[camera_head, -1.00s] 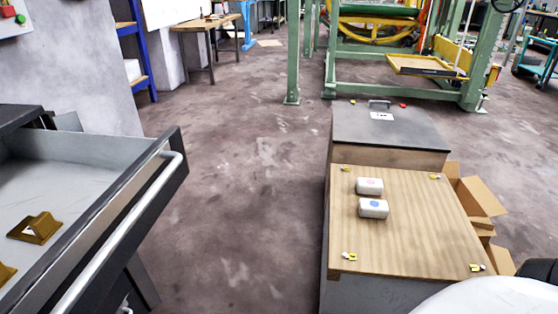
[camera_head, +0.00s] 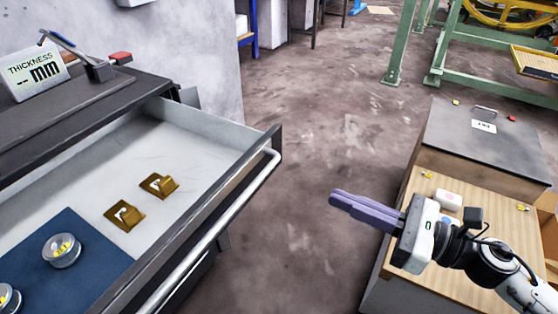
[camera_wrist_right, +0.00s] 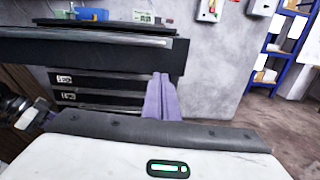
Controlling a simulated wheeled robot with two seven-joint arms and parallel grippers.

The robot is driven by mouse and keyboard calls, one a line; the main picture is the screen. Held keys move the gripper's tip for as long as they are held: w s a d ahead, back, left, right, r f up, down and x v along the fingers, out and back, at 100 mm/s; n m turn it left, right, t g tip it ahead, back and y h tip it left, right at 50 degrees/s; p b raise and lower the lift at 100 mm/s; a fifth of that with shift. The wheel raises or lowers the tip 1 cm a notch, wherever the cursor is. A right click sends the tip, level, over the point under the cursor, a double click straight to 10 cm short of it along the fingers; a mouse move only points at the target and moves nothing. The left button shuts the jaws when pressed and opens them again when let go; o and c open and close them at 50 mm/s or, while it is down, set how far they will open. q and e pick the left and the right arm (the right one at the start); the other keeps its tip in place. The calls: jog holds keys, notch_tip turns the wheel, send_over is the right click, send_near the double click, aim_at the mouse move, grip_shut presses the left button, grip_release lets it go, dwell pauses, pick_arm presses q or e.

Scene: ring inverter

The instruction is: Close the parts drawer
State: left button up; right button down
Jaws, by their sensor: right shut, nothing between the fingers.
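The parts drawer (camera_head: 250,170) stands pulled out of a dark cabinet at the left of the head view. A pale bar handle (camera_head: 215,235) runs along its front. In the right wrist view the fingers (camera_wrist_right: 160,95) show before the cabinet, with the drawer front (camera_wrist_right: 90,50) above lower drawers.
Bare floor (camera_head: 310,130) lies between the cabinet and boxes.

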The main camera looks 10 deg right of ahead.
jog(key=n, duration=0.1)
jog(key=p, duration=0.3)
send_near(263, 167)
jog(key=x, duration=0.5)
jog(key=shift+x, duration=0.75)
jog(key=shift+f, duration=0.15)
